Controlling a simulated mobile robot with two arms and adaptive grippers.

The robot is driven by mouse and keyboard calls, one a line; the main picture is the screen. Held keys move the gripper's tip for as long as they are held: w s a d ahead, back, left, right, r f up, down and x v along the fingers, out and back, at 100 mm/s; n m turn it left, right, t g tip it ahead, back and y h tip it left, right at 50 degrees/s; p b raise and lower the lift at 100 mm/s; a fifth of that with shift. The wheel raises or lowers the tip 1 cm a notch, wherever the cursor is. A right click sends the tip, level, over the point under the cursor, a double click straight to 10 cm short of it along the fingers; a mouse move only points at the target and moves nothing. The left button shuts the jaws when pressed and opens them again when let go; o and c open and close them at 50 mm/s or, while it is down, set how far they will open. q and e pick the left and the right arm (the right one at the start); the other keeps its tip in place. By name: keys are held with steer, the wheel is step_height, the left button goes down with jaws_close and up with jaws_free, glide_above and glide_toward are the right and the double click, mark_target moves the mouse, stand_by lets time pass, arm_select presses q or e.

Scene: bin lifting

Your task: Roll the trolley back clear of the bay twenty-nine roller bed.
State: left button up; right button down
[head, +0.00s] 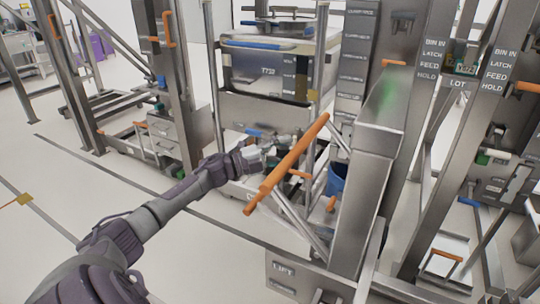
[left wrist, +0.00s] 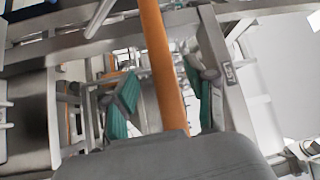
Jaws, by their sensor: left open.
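A long orange bar handle (head: 290,160) slants across the middle of the head view, on a steel frame with a post (head: 362,190) and a low box marked LIFT (head: 290,274). I cannot tell for certain that this is the trolley. My left gripper (head: 272,158) is beside the bar. In the left wrist view the orange bar (left wrist: 162,60) runs between the two green-padded fingers (left wrist: 165,98), with gaps on both sides. The gripper is open. A grey bin (head: 265,70) sits behind. No bay twenty-nine marking is readable. My right gripper is out of view.
Steel posts (head: 455,100) lettered BIN IN, LATCH, FEED, HOLD stand at the right. A steel rack with grey drawers (head: 178,140) stands at the left. A blue container (head: 337,178) is behind the bar. Pale floor (head: 60,200) with dark lines is open at the left.

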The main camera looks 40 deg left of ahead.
arm_select(q)
steer(key=r+v, duration=0.1)
steer(key=v, duration=0.5)
steer(key=shift+f, duration=0.45)
steer(key=shift+s, duration=0.15)
